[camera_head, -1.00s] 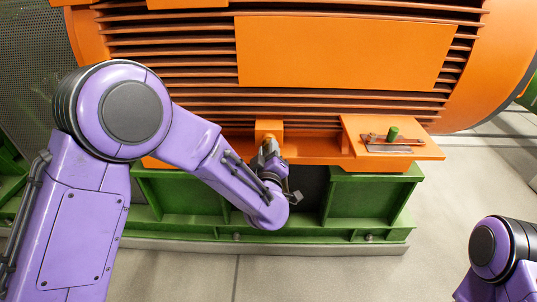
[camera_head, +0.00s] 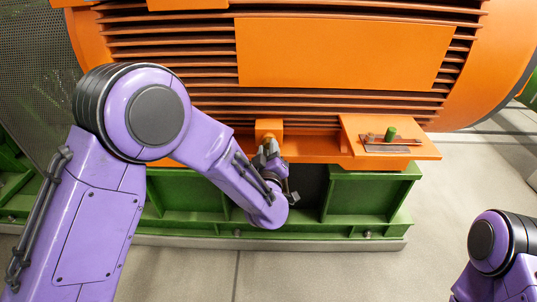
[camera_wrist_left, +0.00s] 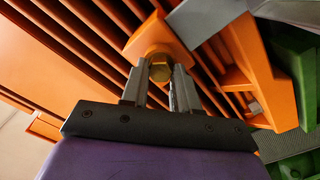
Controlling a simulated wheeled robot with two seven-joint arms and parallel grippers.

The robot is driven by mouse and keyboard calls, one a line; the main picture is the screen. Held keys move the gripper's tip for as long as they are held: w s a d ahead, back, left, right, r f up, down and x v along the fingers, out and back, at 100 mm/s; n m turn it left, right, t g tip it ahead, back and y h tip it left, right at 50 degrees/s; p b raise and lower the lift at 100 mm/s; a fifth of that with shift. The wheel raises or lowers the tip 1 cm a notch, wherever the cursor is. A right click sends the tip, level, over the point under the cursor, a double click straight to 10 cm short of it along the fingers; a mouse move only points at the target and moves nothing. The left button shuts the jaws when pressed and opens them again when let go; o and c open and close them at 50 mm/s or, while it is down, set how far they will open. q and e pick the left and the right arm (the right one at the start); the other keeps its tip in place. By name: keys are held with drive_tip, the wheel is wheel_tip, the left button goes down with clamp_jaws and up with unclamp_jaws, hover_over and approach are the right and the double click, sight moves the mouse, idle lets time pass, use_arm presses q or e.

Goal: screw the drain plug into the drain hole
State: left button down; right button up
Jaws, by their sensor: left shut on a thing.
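The drain plug shows as a brass hex head (camera_wrist_left: 160,70) between the fingers of my left gripper (camera_wrist_left: 161,80) in the left wrist view. The gripper is shut on it. The plug sits right at the face of an orange block (camera_wrist_left: 157,36) on the motor housing. The drain hole is hidden behind the plug, and I cannot tell how deep the plug sits. In the head view my left gripper (camera_head: 268,152) is just below the same orange block (camera_head: 269,127). My right gripper is out of view; only part of that arm shows at the lower right.
An orange ledge (camera_head: 425,152) juts out right of the block. On it lie a grey plate (camera_head: 386,148) and a small green cylinder (camera_head: 390,133). A green base frame (camera_head: 370,197) stands below the finned motor. The floor in front is clear.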

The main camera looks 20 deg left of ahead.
use_arm(q)
drive_tip(key=shift+f, duration=0.1)
drive_tip(key=c, duration=1.1)
unclamp_jaws()
drive_tip(key=p+v, duration=0.1)
drive_tip(key=v, duration=0.6)
drive_tip(key=shift+p, duration=0.3)
